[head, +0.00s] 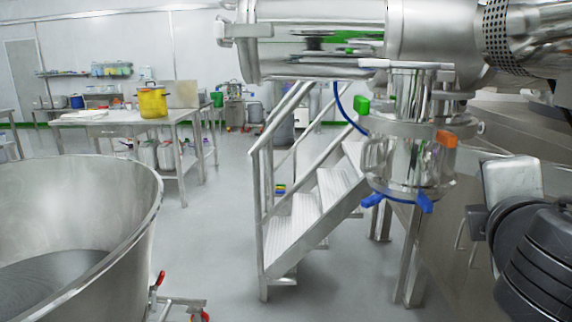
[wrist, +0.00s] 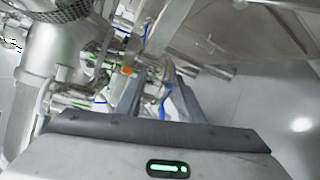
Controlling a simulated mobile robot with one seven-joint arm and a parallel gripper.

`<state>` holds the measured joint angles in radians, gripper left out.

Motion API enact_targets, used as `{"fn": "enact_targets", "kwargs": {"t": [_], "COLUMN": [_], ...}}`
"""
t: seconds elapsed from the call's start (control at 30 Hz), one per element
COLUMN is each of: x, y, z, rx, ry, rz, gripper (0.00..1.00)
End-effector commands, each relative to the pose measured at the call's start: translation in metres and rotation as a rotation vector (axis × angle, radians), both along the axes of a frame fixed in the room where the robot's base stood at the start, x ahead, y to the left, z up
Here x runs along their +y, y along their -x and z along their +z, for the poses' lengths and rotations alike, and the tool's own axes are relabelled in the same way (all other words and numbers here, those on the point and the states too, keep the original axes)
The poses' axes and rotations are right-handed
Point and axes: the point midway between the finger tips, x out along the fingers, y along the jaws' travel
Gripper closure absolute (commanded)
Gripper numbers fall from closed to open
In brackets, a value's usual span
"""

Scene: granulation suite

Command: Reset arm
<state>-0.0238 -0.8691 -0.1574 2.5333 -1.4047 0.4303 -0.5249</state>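My gripper (wrist: 154,80) shows in the wrist view, with its two grey fingers reaching up from the wide body at the bottom. The fingers stand apart with a gap between them, and I see nothing held in it. Behind the fingers are steel pipework and blurred machine parts. In the head view part of my dark grey arm (head: 540,250) shows at the lower right edge; the gripper itself cannot be made out there.
A steel vessel with blue clamps (head: 408,165) hangs under a large horizontal steel cylinder (head: 320,40), close to my arm. Metal steps (head: 310,215) stand in the middle. A large steel bowl (head: 150,205) is at left. A table (head: 120,118) holds a yellow container (head: 152,103).

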Motion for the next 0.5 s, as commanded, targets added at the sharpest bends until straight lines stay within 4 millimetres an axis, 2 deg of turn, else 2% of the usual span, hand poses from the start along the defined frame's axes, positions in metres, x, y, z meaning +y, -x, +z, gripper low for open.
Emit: {"fn": "enact_targets", "kwargs": {"t": [0.07, 0.2, 0.3, 0.5], "x": [0.003, 0.027, 0.054, 0.113], "y": [0.006, 0.021, 0.032, 0.053], "z": [-0.030, -0.085, -0.116, -0.156], "rx": [-0.008, 0.009, 0.041, 0.129], "ry": [-0.270, -0.727, -0.981, -1.364], "rz": [-0.106, -0.304, -0.431, -0.650], "gripper": [0.66, 0.66, 0.66, 0.66]}}
